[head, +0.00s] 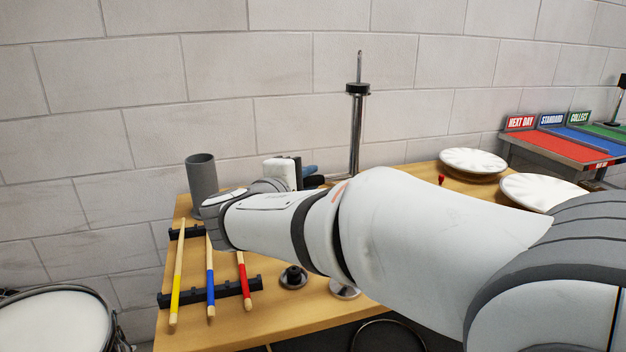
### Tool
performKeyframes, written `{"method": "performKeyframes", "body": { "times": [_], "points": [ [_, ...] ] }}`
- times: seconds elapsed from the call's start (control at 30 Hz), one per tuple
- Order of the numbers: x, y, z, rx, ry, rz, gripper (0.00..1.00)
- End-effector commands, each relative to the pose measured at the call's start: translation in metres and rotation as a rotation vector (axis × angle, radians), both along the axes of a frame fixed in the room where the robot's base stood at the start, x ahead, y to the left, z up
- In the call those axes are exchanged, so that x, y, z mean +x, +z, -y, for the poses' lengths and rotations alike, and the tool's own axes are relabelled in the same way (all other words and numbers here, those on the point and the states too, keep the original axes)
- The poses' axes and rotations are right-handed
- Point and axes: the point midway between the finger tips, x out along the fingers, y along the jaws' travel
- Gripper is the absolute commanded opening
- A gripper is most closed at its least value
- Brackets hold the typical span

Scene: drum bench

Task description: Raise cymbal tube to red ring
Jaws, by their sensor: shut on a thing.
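The cymbal stand rises behind my arm in the head view, with a metal tube (356,135), a black collar (357,89) and a thin rod on top. My arm hides its base. I cannot make out a red ring on the tube. My gripper (312,177) is low, left of the tube, with visible space between them. The fingertips are partly hidden, so the hold is hard to see.
A grey cup (202,178) stands behind my wrist. Yellow, blue (210,285) and red sticks lie on black racks at the left. White cymbals (473,162) lie at the right, near red, blue and green trays (560,146). A drum (55,320) is at lower left.

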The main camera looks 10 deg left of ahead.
Motion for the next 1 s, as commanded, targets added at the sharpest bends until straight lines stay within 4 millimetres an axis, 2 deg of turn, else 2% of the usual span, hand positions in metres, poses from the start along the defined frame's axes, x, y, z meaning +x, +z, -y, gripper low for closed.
{"method": "performKeyframes", "body": {
  "times": [0.17,0.23,0.4,0.53,0.87,0.9,1.0],
  "points": [
    [0.0,0.0,0.0,0.0,-0.001,0.0,0.0],
    [0.0,0.006,0.0,0.003,-0.001,0.001,0.0],
    [0.0,0.043,0.001,0.007,0.0,0.007,0.0],
    [0.0,0.06,0.001,0.005,-0.001,0.004,0.0],
    [0.0,0.062,0.001,0.001,-0.001,0.003,0.0],
    [0.0,0.062,0.001,0.001,-0.001,0.003,0.21],
    [0.0,0.061,0.001,0.002,-0.001,0.002,0.29]
  ]
}}
